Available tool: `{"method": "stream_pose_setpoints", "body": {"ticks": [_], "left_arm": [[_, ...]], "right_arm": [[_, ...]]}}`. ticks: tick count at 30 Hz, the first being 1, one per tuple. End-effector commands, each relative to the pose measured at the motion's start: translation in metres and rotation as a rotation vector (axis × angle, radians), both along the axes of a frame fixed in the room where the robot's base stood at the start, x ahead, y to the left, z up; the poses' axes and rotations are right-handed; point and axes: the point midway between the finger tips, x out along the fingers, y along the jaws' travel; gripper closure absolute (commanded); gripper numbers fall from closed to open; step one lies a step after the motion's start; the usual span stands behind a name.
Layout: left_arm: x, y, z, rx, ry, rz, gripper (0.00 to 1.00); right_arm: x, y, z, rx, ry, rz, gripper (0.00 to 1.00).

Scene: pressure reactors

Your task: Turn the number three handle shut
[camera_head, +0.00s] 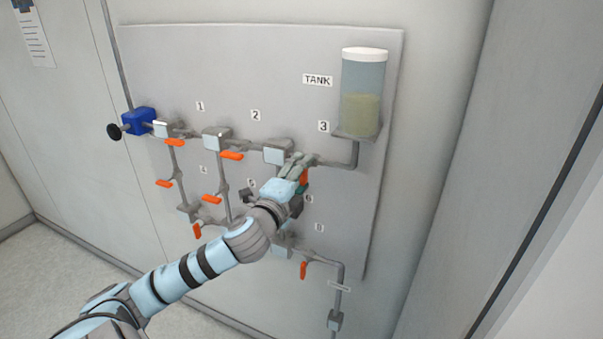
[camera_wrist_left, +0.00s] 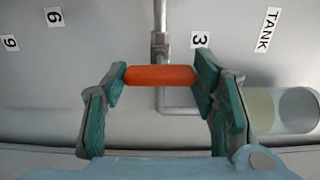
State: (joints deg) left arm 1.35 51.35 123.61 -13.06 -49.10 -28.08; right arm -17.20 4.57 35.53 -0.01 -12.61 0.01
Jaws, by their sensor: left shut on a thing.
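The number three handle is an orange bar (camera_wrist_left: 160,75) under the label 3 (camera_wrist_left: 200,39). In the wrist view it lies across the grey pipe (camera_wrist_left: 160,15) at its valve. My left gripper (camera_head: 303,173) is shut on this handle, with one green-padded finger at each end of the bar. In the head view the handle (camera_head: 304,177) shows only as a small orange patch, mostly hidden by my gripper. The label 3 (camera_head: 323,126) is just above it. My right gripper is not in view.
The tank (camera_head: 363,95), partly filled with yellowish liquid, stands right of the handle, joined by a bent pipe (camera_head: 354,155). Other orange handles (camera_head: 231,155) are on the panel to the left and one (camera_head: 303,269) below. A blue valve body (camera_head: 138,120) is at the far left.

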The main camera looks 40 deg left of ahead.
Motion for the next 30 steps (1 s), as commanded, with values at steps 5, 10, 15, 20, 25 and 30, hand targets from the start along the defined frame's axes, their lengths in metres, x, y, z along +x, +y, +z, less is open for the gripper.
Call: {"method": "stream_pose_setpoints", "body": {"ticks": [5,10,15,20,25,30], "left_arm": [[0.0001,0.0000,0.0000,0.026,0.008,0.000,0.75],[0.0001,0.0000,-0.0002,0.031,0.009,0.000,0.75],[0.0001,0.0000,-0.0002,0.031,0.009,0.000,0.75],[0.0001,0.0001,-0.0002,0.031,0.009,0.000,0.29],[0.0000,0.0001,-0.0001,0.030,0.008,0.000,0.27],[-0.0015,-0.0003,-0.0001,0.031,0.009,0.000,0.27]], "right_arm": [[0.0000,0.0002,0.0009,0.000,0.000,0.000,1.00],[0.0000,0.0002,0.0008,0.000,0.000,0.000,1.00],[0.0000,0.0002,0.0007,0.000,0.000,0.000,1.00],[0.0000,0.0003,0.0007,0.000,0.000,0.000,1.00],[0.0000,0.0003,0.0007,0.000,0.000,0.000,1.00],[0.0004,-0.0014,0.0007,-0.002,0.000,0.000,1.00]]}}
